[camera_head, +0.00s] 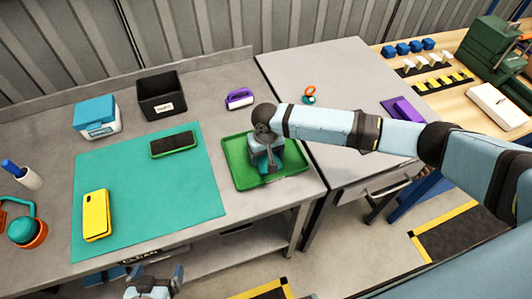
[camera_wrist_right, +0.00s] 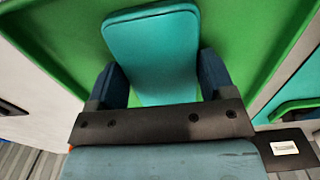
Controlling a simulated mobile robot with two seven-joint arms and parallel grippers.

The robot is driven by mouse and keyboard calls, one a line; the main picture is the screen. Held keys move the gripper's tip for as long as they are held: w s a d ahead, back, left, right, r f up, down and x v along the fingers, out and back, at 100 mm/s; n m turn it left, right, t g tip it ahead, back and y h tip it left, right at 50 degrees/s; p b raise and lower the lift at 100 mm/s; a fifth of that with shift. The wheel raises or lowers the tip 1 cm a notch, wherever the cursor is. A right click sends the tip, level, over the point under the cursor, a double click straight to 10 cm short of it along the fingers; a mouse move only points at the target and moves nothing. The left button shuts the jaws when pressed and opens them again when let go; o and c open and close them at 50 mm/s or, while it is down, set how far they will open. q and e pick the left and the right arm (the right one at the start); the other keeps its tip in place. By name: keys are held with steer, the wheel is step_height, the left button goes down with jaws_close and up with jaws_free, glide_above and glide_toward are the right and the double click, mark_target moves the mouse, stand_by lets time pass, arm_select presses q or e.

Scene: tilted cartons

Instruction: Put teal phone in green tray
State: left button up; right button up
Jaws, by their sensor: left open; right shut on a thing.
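The teal phone (camera_wrist_right: 152,45) is between the fingers of my right gripper (camera_wrist_right: 162,78) in the right wrist view, with the green tray (camera_wrist_right: 245,30) behind it. In the head view my right gripper (camera_head: 267,168) is over the middle of the green tray (camera_head: 238,180), shut on the phone, which is mostly hidden by the gripper. I cannot tell whether the phone touches the tray floor. My left gripper (camera_head: 154,284) is open and empty at the bottom of the head view, in front of the table edge.
A teal mat (camera_head: 150,215) left of the tray holds a yellow phone (camera_head: 96,215) and a dark phone with green edges (camera_head: 173,145). A black bin (camera_head: 161,95), a teal-lidded box (camera_head: 96,118) and a purple-handled item (camera_head: 240,98) stand behind.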

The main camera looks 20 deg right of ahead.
mark_target(266, 156)
steer(key=o, duration=1.1)
step_height(266, 156, up, 12)
steer(key=b, duration=0.1)
